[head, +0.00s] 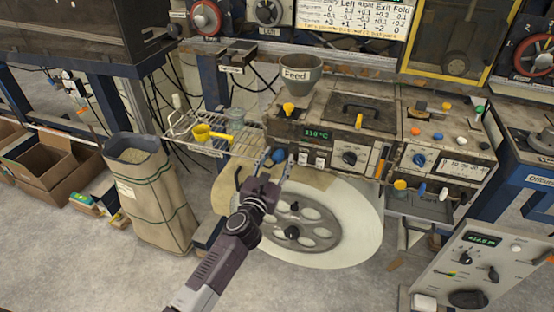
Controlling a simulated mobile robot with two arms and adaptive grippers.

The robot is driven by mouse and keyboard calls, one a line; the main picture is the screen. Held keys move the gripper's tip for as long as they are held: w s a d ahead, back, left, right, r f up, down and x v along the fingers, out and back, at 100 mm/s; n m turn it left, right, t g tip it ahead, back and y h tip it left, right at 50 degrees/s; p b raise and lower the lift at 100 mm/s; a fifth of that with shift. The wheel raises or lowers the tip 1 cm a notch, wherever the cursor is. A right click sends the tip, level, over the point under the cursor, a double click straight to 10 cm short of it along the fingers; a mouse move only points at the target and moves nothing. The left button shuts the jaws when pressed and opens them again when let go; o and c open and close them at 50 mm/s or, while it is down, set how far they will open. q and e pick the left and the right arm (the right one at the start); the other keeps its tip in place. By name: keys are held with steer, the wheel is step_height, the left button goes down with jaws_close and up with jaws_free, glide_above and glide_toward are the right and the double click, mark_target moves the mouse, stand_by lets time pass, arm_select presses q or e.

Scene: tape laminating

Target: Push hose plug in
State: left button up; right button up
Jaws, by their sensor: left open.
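My left gripper (275,160) reaches up from the bottom of the head view to the front of the machine. Its two fingers are apart. A round blue knob or plug (279,156) shows between and just beyond the fingertips, at the left end of the machine's front; I cannot tell whether the fingers touch it. I cannot tell for sure that this blue piece is the hose plug, nor how deep it sits. No hose is clearly visible at it. My right gripper is not in view.
A large tape reel (345,225) stands under the machine (325,135), behind my left arm. A wire rack (185,125) with a yellow scoop (205,133) is to the left. A grey feed funnel (296,78) rises above. A control panel (470,268) stands at lower right.

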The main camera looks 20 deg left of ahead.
arm_select(q)
steer(key=shift+s, duration=0.1)
steer(key=s, duration=1.1)
steer(key=shift+s, duration=0.4)
